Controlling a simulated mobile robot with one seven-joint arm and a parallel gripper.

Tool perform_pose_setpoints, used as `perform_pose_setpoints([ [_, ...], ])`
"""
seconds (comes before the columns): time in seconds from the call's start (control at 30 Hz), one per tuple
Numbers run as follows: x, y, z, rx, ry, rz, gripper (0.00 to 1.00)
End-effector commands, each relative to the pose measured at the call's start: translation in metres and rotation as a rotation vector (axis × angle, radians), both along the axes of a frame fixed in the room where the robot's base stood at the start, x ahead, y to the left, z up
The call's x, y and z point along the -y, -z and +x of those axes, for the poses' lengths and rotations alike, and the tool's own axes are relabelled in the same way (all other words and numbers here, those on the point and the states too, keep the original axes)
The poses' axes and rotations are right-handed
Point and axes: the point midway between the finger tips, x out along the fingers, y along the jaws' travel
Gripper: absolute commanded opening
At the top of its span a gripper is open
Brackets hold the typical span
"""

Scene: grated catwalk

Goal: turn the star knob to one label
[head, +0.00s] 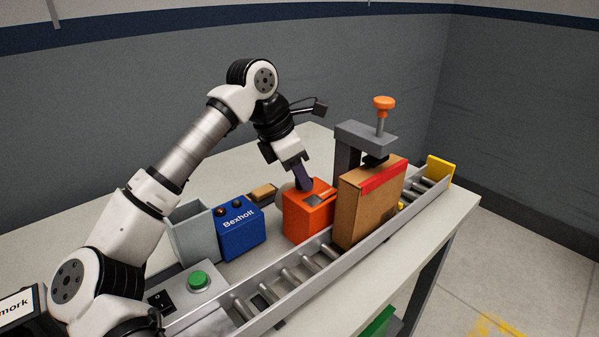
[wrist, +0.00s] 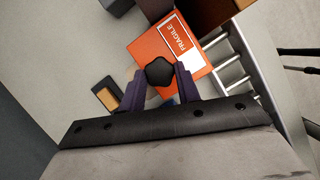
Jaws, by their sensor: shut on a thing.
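A black, lobed knob (wrist: 160,71) shows in the wrist view between my two purple fingertips, over the edge of the orange box (wrist: 172,45). My gripper (wrist: 159,78) is shut on this knob from both sides. In the head view my gripper (head: 304,186) points down at the top of the orange box (head: 306,219), and its fingers hide the knob. What the knob is mounted on is hidden. The box top carries a label reading FRAGILE (wrist: 180,40). I cannot make out any setting labels around the knob.
A roller conveyor (head: 298,277) runs along the front, with a cardboard box (head: 365,210) under a grey press topped by an orange knob (head: 383,102). A blue Bexholt box (head: 241,241), grey bin (head: 195,233) and green button (head: 198,279) stand left.

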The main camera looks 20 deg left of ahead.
Motion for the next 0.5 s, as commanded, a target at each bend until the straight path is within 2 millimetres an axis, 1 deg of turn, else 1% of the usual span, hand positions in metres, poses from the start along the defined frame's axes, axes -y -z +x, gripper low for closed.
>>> perform_pose_setpoints([
  [0.23, 0.0000, -0.0001, 0.0000, 0.000, 0.000, 0.001, 0.10],
  [0.27, 0.0000, -0.0001, 0.0000, 0.000, 0.000, 0.001, 0.36],
  [0.4, 0.0000, -0.0001, 0.0000, 0.000, -0.001, 0.001, 0.54],
  [0.5, 0.0000, -0.0001, 0.0000, 0.000, -0.001, 0.001, 0.54],
])
